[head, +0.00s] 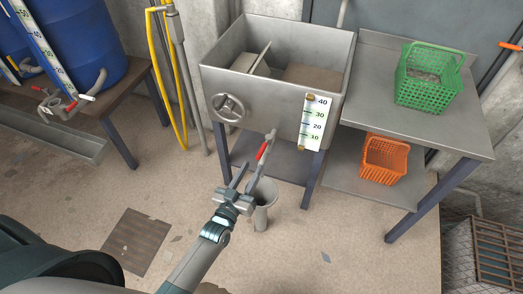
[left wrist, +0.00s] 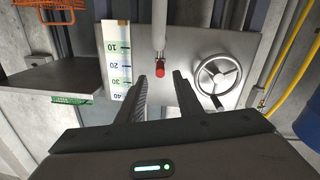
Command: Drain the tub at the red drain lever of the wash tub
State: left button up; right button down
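The grey metal wash tub (head: 262,99) stands at the back centre, with a handwheel (head: 229,107) and a level gauge (head: 317,120) on its front. The red drain lever (head: 262,150) is on a pipe below the tub's front. My left gripper (head: 250,172) is open and empty, just in front of and below the lever. In the left wrist view, which looks upside down, the red lever tip (left wrist: 160,66) shows beyond and between the open fingers (left wrist: 159,78), apparently untouched. A grey floor drain funnel (head: 264,192) stands under the lever, partly behind my gripper. My right gripper is not in view.
A metal side table (head: 455,126) with a green basket (head: 410,92) stands right of the tub; an orange basket (head: 384,158) is on its lower shelf. Blue barrels (head: 85,35) stand on a bench at left. A yellow hose (head: 168,85) hangs between. The front floor is mostly clear.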

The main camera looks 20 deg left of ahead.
aim_at(261, 150)
pick_arm(q)
jog(key=w, duration=0.6)
jog(key=w+d, duration=0.1)
jog(key=w, duration=0.2)
grip_shut()
